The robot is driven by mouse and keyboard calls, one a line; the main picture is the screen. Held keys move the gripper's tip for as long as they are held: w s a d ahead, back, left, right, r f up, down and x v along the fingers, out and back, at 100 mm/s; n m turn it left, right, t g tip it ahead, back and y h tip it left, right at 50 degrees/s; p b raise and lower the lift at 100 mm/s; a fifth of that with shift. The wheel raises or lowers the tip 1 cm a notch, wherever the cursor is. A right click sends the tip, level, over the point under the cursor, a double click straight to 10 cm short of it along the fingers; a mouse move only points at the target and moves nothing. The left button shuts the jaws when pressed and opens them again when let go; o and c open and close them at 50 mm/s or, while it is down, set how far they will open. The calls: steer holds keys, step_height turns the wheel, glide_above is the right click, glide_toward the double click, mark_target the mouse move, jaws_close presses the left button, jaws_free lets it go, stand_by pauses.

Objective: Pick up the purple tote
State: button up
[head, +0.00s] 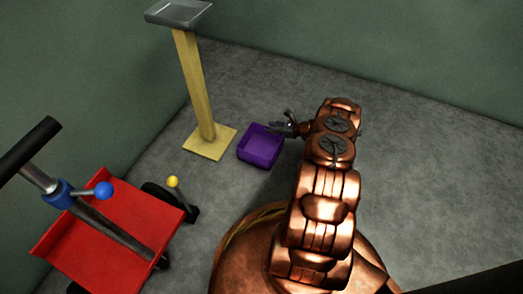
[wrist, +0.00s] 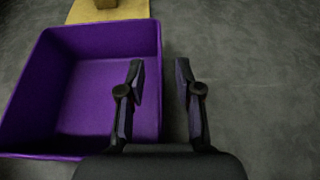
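The purple tote (head: 261,147) is an open, empty box on the grey floor, just right of a yellow stand's base in the head view. In the wrist view the purple tote (wrist: 93,98) fills the left half. My gripper (wrist: 160,68) is open there, with a gap between its fingers. The left finger lies over the tote's inside and the right finger over the floor beyond its right wall. The top of that wall runs between the fingers. I cannot tell how high they are. In the head view my gripper (head: 289,120) is at the tote's right back corner.
A yellow post (head: 193,85) on a square base (head: 210,142) carries a grey tray (head: 178,12) beside the tote. A red cart (head: 95,245) with a dark handle stands at lower left. Green walls close the back and left. The floor at right is clear.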

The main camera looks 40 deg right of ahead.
steer(key=shift+x, duration=0.95)
steer(key=shift+r, duration=0.1)
steer(key=shift+c, duration=0.4)
jaws_close()
steer(key=shift+d, duration=0.1)
